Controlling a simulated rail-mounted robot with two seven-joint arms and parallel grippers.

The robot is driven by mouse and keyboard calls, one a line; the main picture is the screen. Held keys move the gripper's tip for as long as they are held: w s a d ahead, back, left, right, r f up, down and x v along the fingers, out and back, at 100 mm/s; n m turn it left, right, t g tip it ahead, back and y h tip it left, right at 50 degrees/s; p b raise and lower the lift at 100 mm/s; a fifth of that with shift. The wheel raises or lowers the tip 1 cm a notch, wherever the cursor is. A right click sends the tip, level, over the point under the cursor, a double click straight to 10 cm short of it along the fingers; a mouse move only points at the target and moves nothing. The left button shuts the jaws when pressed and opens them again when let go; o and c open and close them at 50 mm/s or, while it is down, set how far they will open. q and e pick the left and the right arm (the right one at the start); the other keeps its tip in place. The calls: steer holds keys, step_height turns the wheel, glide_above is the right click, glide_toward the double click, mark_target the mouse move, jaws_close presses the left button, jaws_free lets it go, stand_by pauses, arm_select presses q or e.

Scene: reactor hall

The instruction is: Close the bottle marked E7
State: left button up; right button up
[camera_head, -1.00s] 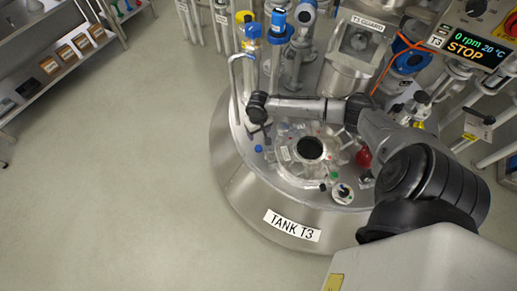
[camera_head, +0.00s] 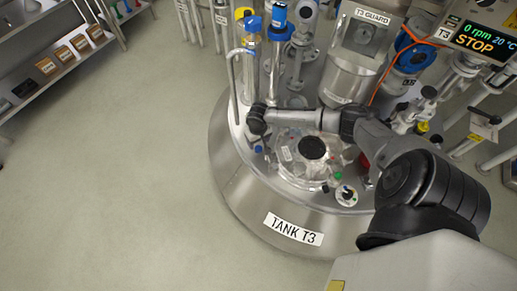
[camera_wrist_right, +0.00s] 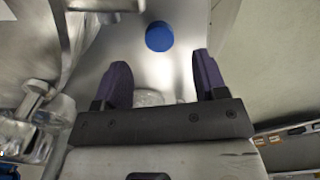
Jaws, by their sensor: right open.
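My right gripper (camera_wrist_right: 162,72) is open, its two dark purple fingers apart, above the steel lid of the tank. A round blue cap (camera_wrist_right: 159,36) lies on the lid just beyond the fingertips, apart from them. It also shows as a small blue spot (camera_head: 259,149) in the head view, close below my wrist. A clear, round glass-like thing (camera_wrist_right: 148,97) shows low between the fingers in the wrist view; I cannot tell if it is the bottle. No E7 mark is readable. My left gripper is not in view.
The tank T3 (camera_head: 232,170) has a dark round opening (camera_head: 313,148) right of my gripper. A bent steel pipe (camera_head: 233,95) and blue-topped glass columns (camera_head: 252,50) rise behind and beside my wrist. Open floor lies to the left.

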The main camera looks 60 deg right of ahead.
mark_target(258, 147)
steer(key=shift+w+d+f+b, duration=0.1)
steer(key=shift+w+f+b, duration=0.05)
steer(key=shift+f+b, duration=2.25)
steer(key=shift+f+p, duration=0.15)
steer(key=shift+p, duration=0.15)
steer(key=shift+c, duration=0.2)
steer(key=c, duration=0.9)
